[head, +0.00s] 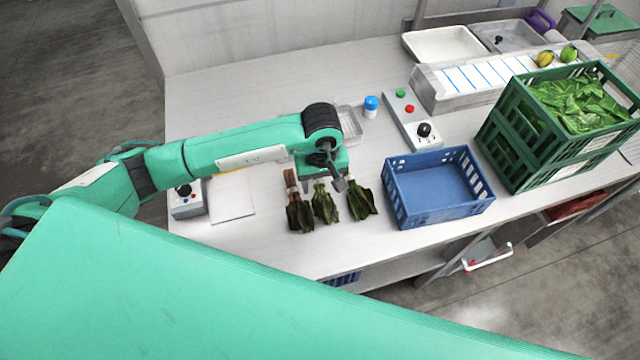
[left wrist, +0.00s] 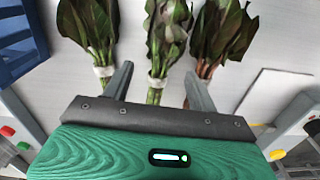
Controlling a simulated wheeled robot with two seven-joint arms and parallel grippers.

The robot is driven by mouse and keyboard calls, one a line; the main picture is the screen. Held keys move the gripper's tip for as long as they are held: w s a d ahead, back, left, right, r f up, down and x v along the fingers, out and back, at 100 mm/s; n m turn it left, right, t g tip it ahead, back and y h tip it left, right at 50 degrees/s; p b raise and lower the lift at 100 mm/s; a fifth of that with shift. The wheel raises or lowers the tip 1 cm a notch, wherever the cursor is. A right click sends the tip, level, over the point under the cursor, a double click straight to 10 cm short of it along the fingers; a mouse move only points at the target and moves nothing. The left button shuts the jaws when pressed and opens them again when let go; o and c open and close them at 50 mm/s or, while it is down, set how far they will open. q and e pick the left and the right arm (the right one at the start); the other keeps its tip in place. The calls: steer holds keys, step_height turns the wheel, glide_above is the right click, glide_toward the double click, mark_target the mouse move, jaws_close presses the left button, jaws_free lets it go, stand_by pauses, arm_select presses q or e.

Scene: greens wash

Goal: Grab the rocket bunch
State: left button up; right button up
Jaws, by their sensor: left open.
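Three leafy bunches lie side by side on the metal counter. The middle bunch (head: 325,206) has green stems and lighter leaves; in the left wrist view (left wrist: 166,30) its stems lie between my fingers. The bunch on the head view's left (head: 299,214) has reddish-brown stems and also shows in the wrist view (left wrist: 225,32). The right bunch (head: 361,202) is dark green with a white band (left wrist: 88,25). I cannot tell by leaf shape which is rocket. My left gripper (head: 322,182) is open above the middle bunch's stems, its fingers (left wrist: 157,74) apart. My right gripper is not visible.
An empty blue crate (head: 440,211) stands right of the bunches. Stacked green crates (head: 545,170) with leafy greens stand farther right. A control box (head: 412,122), a blue-capped jar (head: 371,104) and a clear tray (head: 350,124) lie behind. A white sheet (head: 231,197) lies left.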

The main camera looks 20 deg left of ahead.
mark_target(321, 190)
arm_select(q)
steer(key=shift+f+p, duration=0.55)
steer(key=shift+f, duration=1.15)
steer(key=c, duration=1.1)
steer(key=shift+o, duration=0.2)
